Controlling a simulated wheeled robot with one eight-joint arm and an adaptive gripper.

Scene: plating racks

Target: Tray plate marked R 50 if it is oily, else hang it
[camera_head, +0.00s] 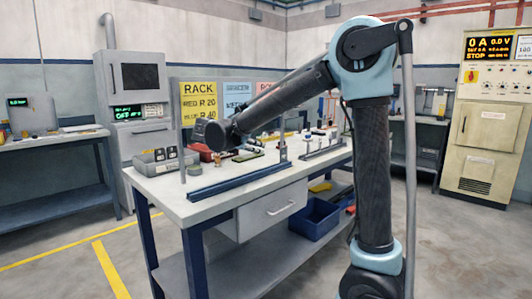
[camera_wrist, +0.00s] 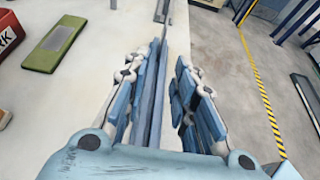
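My gripper (camera_wrist: 163,80) is open in the wrist view, its two blue-padded fingers apart over the front edge of the white workbench (camera_wrist: 110,75). A long blue rail (camera_wrist: 156,100) runs below and between the fingers, and nothing is clearly held. The rail also lies along the bench front in the head view (camera_head: 240,181). In the head view, my forearm reaches down over the bench and I cannot make out the fingers. No plate marked R 50 can be read in either view. Small upright items on racks (camera_head: 322,147) stand at the bench's right end, too small to identify.
A grey bin (camera_head: 157,168) with dark items sits at the bench's left. A green flat item (camera_wrist: 55,43) and a red box (camera_wrist: 10,38) lie left of my gripper. A yellow RACK sign (camera_head: 199,101) stands behind. A blue crate (camera_head: 314,219) is on the lower shelf.

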